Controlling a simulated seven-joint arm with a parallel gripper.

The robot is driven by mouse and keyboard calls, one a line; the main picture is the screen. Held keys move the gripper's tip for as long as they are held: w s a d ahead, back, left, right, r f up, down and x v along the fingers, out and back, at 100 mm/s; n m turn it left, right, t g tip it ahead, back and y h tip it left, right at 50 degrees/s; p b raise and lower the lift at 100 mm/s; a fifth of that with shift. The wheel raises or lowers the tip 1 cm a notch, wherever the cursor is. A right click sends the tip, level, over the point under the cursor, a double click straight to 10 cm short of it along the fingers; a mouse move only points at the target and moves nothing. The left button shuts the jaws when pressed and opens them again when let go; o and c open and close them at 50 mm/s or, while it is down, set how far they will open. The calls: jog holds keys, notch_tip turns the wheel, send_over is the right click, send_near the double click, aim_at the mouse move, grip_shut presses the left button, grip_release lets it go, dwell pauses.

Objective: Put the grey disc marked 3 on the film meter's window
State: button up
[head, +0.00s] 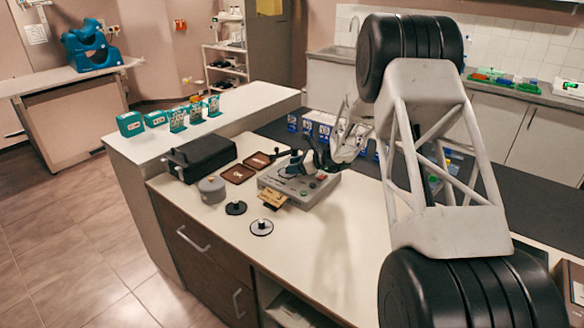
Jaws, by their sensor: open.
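The film meter (322,192) is a grey box with coloured buttons on the counter. Its window cannot be made out behind my gripper. In front of the meter lie a black disc with a small knob (236,208) and a disc with a light grey face and dark rim (262,228). A thicker round grey piece (211,189) sits to their left. No number is readable, so I cannot tell which is marked 3. My gripper (302,164) is open over the meter's back part, its dark fingers apart. No disc shows between them; contact with the meter is unclear.
A yellow-brown piece (273,197) sits at the meter's front left. Blue-and-white boxes (318,124) stand behind. The counter's front right (330,250) is clear.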

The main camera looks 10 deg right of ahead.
jog(key=v, duration=1.1)
jog(key=shift+s, duration=0.1)
dwell(0.4)
jog(key=s+a+r+n+g+h, duration=0.1)
jog(key=s+a+r+n+h, duration=0.2)
jog(key=s+r, duration=0.45)
jog(key=s+a+r+n+g+h, duration=0.15)
jog(key=s+r+n, duration=0.25)
jog(key=s, duration=0.7)
jog(key=s+a+r+n+g+h, duration=0.1)
jog(key=s+a+r+n, duration=0.3)
jog(key=s, duration=0.6)
jog(key=s+d+r+n+h, duration=0.1)
jog(key=s+n+h, duration=0.1)
jog(key=s, duration=0.8)
jog(key=s+d+r+n+h, duration=0.1)
jog(key=s+n+h, duration=0.2)
jog(key=s, duration=0.7)
jog(key=s+d+r+n+t+h, duration=0.1)
jog(key=s+n+h, duration=0.1)
jog(key=s+n, duration=0.4)
jog(key=shift+s+d, duration=0.35)
jog(key=shift+s, duration=1.95)
jog(key=shift+c, duration=0.3)
